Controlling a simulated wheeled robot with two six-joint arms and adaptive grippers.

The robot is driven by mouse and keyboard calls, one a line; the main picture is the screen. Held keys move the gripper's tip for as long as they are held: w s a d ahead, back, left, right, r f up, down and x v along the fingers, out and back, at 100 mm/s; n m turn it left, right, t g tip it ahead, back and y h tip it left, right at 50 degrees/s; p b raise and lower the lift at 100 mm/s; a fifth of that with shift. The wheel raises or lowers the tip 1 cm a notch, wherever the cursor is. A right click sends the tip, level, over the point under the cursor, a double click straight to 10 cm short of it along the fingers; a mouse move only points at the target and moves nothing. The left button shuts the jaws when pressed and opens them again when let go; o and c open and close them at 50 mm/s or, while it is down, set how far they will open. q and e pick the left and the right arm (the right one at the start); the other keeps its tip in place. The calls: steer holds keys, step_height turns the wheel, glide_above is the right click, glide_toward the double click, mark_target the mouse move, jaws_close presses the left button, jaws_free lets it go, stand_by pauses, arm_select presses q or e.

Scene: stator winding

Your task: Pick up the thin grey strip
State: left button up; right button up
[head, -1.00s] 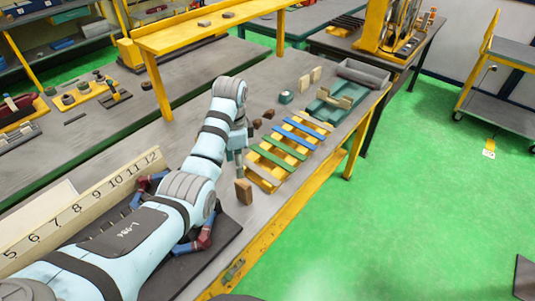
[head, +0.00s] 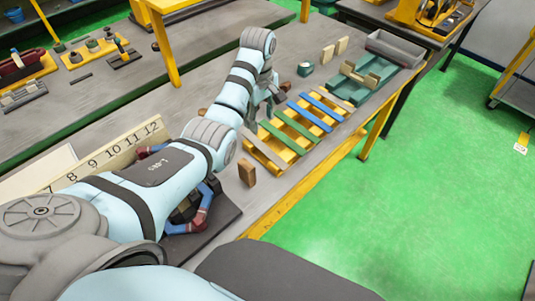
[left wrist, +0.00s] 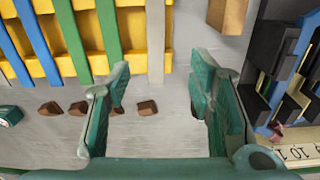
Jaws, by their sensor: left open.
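The thin grey strip (head: 265,153) lies across the near-left end of the yellow rack (head: 293,152), beside the green strips. In the left wrist view the strip (left wrist: 155,40) runs from the top edge down, with its end showing between my fingertips in the picture. My left gripper (head: 265,108) is open and empty, and hangs above the bench by the rack's far side. Its two green fingers also show in the left wrist view (left wrist: 162,85), spread apart on either side of the strip's line. I cannot tell the exact height gap. My right gripper is not in view.
Green strips (head: 292,127) and blue strips (head: 313,113) lie on the same rack. A brown block (head: 247,172) stands near its left end. Several small brown pieces (left wrist: 78,108) lie beyond it. A green fixture (head: 368,83) and grey tray (head: 393,48) are farther right.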

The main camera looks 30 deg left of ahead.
arm_select(q)
glide_above(263, 148)
steer(key=f, duration=0.8)
steer(key=shift+w, duration=0.3)
steer(key=f, duration=0.3)
steer(key=shift+s+d+f, duration=0.1)
steer(key=shift+s, duration=0.2)
steer(key=shift+s+f+b, duration=0.2)
steer(key=shift+f+b, duration=0.1)
steer(key=shift+f, duration=0.1)
steer(key=shift+w, duration=0.2)
steer(key=c, duration=1.1)
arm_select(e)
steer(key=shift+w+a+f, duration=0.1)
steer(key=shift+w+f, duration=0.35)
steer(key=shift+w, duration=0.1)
